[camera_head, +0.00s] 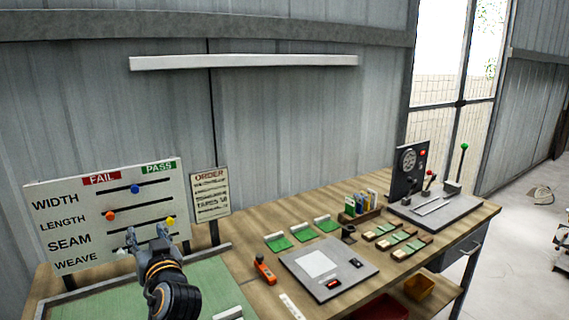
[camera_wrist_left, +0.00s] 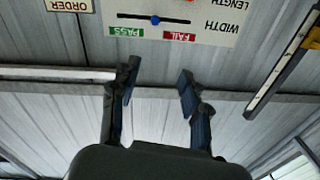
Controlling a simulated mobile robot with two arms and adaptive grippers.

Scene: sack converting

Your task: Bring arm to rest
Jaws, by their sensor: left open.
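My left gripper (camera_head: 150,238) is in front of the lower part of the white FAIL/PASS board (camera_head: 75,210) in the head view. Its fingers are apart with nothing between them, and they also show apart in the left wrist view (camera_wrist_left: 158,82). The board has rows WIDTH, LENGTH, SEAM and WEAVE with sliders. A blue knob (camera_head: 135,189), an orange knob (camera_head: 110,215) and a yellow knob (camera_head: 171,220) show on it; the WEAVE row is partly hidden by my gripper. In the wrist view the board (camera_wrist_left: 225,22) appears upside down. My right gripper is not in view.
The wooden bench (camera_head: 240,262) holds a green mat (camera_head: 205,285), an orange tool (camera_head: 264,270), a grey plate (camera_head: 325,268), several green-and-white pieces and a machine with a gauge (camera_head: 408,160). An order sign (camera_head: 209,194) stands beside the board. Open floor lies at right.

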